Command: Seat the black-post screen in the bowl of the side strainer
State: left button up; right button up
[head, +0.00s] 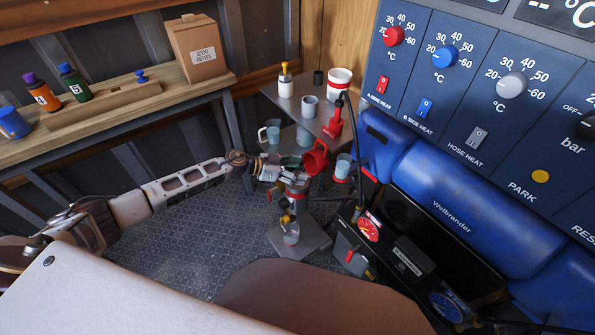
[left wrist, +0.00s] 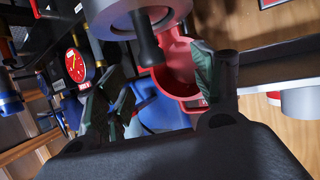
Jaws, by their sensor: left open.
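My left gripper (head: 290,166) reaches in from the left over the small metal stand. In the left wrist view its two dark green-padded fingers (left wrist: 160,78) are spread apart. A black post (left wrist: 146,42) with a grey round body (left wrist: 122,12) behind it shows beyond the fingertips; it looks like the black-post screen, not gripped. A red, open bowl-like part (left wrist: 176,72) is just past the post, likely the strainer bowl. In the head view the red part (head: 316,158) is right of the fingertips. The seat inside the bowl is hidden. My right gripper is not in view.
A metal side table (head: 292,90) behind holds a white bottle (head: 285,88), a grey cup (head: 309,106), a white bucket (head: 340,80) and a red pump (head: 333,118). Blue heater panels (head: 470,190) bound the right. A wooden bench (head: 100,118) stands at left.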

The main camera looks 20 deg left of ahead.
pick_arm(q)
jog(key=shift+a+r, duration=0.1)
jog(key=shift+r, duration=0.4)
jog(key=v, duration=0.2)
jog(key=shift+s+a+r, duration=0.1)
jog(key=shift+s+a, duration=0.05)
jog(key=shift+a, duration=0.1)
jog(key=p+v, duration=0.1)
jog(key=v, duration=0.8)
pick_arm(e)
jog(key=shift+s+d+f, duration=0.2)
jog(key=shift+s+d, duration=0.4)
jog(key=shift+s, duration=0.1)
pick_arm(q)
jog(key=shift+a+r, duration=0.1)
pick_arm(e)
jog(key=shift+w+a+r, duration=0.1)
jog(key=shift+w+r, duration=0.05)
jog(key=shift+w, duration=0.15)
pick_arm(q)
jog(key=shift+s, duration=0.1)
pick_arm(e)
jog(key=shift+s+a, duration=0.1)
